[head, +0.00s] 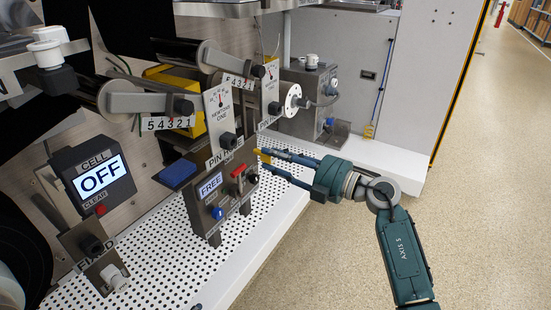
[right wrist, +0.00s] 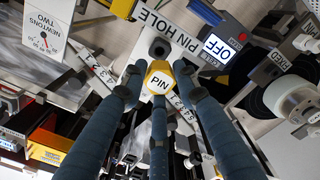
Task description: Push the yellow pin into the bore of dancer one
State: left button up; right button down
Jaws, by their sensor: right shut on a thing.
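The yellow pin (right wrist: 158,76), marked PIN on its end, sits between the blue fingers of my right gripper (right wrist: 160,90) in the right wrist view. The gripper is shut on it. Just beyond the pin is the PIN HOLE plate (right wrist: 185,38) with a dark round bore (right wrist: 160,48); I cannot tell whether the pin touches it. In the head view my right gripper (head: 265,164) reaches left to the dancer one post, with a bit of the yellow pin (head: 264,156) at its fingertips. The NEWTONS ONE scale (head: 219,112) stands above the PIN HOLE label (head: 225,153). My left gripper is out of view.
A FREE display box (head: 211,184) with a blue knob and red lever stands below the label. A CELL box (head: 98,180) reads OFF at the left. The second scale (head: 271,82) stands behind. Perforated white shelf (head: 165,255) lies below; open floor is to the right.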

aim_at(257, 151)
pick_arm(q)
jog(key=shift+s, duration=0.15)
pick_arm(e)
jog(key=shift+p, duration=0.35)
jog(key=x, duration=0.3)
jog(key=shift+r+p, duration=0.1)
jog(key=shift+p, duration=0.2)
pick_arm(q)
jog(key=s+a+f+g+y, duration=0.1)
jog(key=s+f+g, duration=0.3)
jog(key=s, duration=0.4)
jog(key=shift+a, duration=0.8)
pick_arm(e)
jog(key=shift+x, duration=1.35)
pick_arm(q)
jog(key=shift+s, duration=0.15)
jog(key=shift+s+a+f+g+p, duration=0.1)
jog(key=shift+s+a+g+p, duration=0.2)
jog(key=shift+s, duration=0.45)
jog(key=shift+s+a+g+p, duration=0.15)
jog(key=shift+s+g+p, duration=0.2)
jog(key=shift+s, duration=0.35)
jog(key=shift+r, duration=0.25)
